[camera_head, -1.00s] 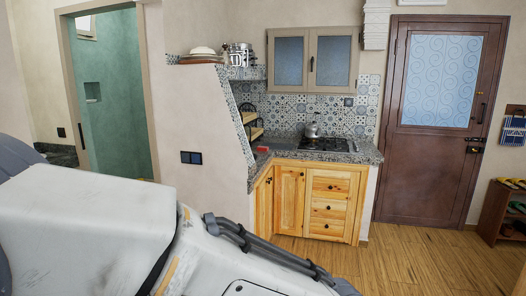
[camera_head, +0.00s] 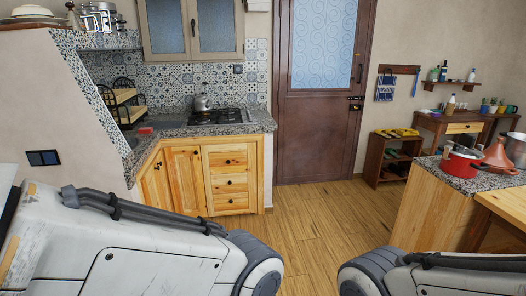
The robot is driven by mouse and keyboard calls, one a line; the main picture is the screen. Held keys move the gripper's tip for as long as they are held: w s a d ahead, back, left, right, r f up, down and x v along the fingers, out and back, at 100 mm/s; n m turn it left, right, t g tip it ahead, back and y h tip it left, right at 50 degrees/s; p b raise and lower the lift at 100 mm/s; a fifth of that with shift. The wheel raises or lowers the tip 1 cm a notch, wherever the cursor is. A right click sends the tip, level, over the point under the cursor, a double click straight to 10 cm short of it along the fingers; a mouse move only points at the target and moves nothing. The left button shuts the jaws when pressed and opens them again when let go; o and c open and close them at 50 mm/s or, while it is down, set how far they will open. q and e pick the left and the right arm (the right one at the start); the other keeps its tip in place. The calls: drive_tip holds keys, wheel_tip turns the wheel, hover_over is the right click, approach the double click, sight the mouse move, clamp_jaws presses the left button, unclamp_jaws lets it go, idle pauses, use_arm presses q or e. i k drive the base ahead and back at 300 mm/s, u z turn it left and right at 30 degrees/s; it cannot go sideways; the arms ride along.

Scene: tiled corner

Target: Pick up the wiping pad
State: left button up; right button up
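A small flat red item (camera_head: 145,131) lies on the left part of the granite counter (camera_head: 170,131), near the wire rack. It is too small to tell whether it is the wiping pad, and I see no other clear candidate. My two white arms show at the bottom of the view, one from the left and one from the right. Neither gripper is in the picture.
A kettle (camera_head: 202,98) stands by the gas hob (camera_head: 222,117) on the counter, above wooden cabinets (camera_head: 230,178). At right, a second counter holds a red pot (camera_head: 461,162) and a tagine (camera_head: 497,155). Wooden floor (camera_head: 310,213) lies clear between them.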

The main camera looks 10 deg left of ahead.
sight(142, 130)
drive_tip(key=u, duration=0.1)
drive_tip(key=i, duration=2)
drive_tip(key=u, duration=1.2)
drive_tip(key=i, duration=1.75)
drive_tip(key=u, duration=0.35)
drive_tip(key=k, duration=0.6)
drive_tip(key=z, duration=0.9)
drive_tip(key=k, duration=0.7)
drive_tip(key=z, duration=0.65)
drive_tip(key=i, duration=1.65)
drive_tip(key=u, duration=0.75)
drive_tip(key=i, duration=1.05)
drive_tip(key=u, duration=0.95)
